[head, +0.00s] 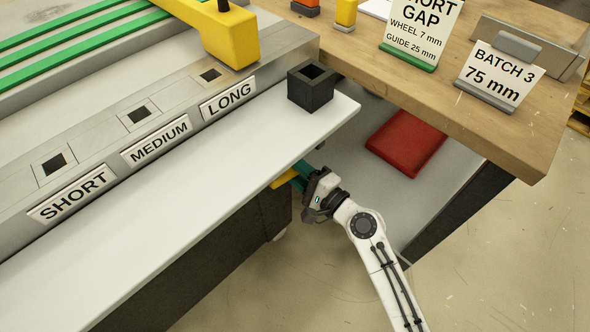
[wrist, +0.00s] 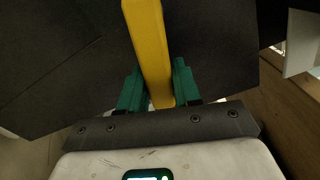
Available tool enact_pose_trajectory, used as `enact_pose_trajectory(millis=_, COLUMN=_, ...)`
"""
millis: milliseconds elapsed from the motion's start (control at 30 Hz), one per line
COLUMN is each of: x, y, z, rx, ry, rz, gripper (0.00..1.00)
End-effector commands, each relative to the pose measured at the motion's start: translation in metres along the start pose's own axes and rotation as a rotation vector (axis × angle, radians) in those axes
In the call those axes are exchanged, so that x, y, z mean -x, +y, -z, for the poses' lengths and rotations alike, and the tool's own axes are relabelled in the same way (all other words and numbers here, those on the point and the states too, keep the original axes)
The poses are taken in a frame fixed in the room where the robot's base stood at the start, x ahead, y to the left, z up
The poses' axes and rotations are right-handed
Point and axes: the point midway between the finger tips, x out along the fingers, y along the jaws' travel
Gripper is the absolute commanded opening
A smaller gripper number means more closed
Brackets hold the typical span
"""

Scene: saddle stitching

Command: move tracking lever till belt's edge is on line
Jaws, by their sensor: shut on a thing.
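My gripper (head: 298,174) is at the underside of the white bench's front edge in the head view. Its green fingers are shut on a yellow bar (head: 283,180), most likely the tracking lever, which sticks out from under the edge. In the wrist view the yellow bar (wrist: 148,45) runs up between the green fingers (wrist: 157,88), in front of dark panels. The lever's far end is hidden under the bench in the head view. Green bands (head: 75,35) run along the upper left. I cannot make out which is the belt's edge, nor any line for it.
A white shelf (head: 200,190) overhangs my gripper, with a black square holder (head: 311,88) at its end. SHORT, MEDIUM and LONG labels (head: 157,140) line the machine. A wooden table (head: 440,95) with signs stands right. A red pad (head: 406,142) lies below it. Floor is open at lower right.

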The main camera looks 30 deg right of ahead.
Motion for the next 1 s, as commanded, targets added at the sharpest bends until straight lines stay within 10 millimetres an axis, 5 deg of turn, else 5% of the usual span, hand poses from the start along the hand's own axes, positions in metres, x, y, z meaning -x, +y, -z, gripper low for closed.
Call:
enact_pose_trajectory(millis=367, x=0.0, y=-0.006, z=0.0, rx=0.121, ry=0.0, rz=-0.002, gripper=0.0)
enact_pose_trajectory(millis=400, x=0.0, y=-0.006, z=0.0, rx=0.12, ry=0.0, rz=-0.002, gripper=0.36)
enact_pose_trajectory(millis=567, x=0.0, y=-0.006, z=0.0, rx=0.12, ry=0.0, rz=-0.002, gripper=0.52)
enact_pose_trajectory(millis=1000, x=0.017, y=-0.005, z=0.0, rx=0.117, ry=0.001, rz=-0.002, gripper=0.53)
